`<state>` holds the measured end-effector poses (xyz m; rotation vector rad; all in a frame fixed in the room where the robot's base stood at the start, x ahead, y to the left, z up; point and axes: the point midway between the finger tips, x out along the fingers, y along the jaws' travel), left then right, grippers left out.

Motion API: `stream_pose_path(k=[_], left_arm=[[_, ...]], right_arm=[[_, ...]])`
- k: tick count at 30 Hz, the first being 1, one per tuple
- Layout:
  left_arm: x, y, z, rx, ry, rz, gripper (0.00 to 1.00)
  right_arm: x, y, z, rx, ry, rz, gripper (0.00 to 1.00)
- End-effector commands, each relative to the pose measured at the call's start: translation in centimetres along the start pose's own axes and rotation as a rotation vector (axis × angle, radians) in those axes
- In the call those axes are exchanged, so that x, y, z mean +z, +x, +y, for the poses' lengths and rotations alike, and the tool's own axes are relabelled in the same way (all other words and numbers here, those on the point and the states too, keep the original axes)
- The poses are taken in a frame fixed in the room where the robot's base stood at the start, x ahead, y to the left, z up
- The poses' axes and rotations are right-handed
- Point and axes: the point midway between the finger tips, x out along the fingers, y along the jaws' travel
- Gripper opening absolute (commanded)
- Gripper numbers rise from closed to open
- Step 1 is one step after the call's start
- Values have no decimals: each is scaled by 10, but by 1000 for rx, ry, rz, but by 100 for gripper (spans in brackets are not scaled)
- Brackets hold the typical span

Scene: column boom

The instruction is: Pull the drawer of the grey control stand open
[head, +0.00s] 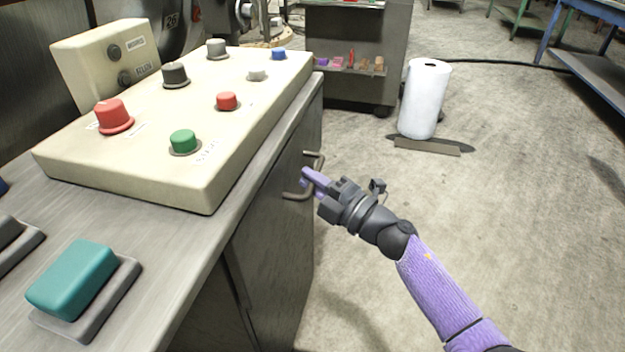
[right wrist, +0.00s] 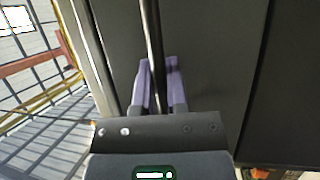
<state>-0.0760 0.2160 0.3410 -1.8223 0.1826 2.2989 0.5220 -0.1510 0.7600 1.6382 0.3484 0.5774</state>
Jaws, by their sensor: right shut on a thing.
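The grey control stand (head: 262,200) fills the left of the head view, with its front facing right. A bar handle (head: 291,195) sticks out from that front; it also shows as a thin bar in the right wrist view (right wrist: 151,35). My right gripper (head: 312,180) is at the handle, its purple fingers shut on the bar. In the right wrist view the fingers (right wrist: 158,85) lie on either side of the bar, against a dark grey front panel (right wrist: 210,60). I cannot tell whether the drawer stands out from the stand. My left gripper is not in view.
A cream control box (head: 150,165) with coloured buttons sits on the stand's top, with a teal block (head: 72,278) nearer me. A white roll (head: 424,98) stands on the floor beyond, near a grey shelf cabinet (head: 395,40). The floor right of the stand is mostly clear.

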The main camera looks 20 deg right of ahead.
Motion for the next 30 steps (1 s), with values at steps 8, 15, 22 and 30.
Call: stream_pose_path(k=[8, 15, 22, 30], left_arm=[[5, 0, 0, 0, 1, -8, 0], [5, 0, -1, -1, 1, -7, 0], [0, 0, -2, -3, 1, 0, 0], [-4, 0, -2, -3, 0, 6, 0]], right_arm=[[-1, 0, 1, 2, 0, 3, 0], [-1, 0, 1, 2, 0, 4, 0], [-1, 0, 1, 2, 0, 4, 0], [-1, 0, 1, 2, 0, 4, 0]])
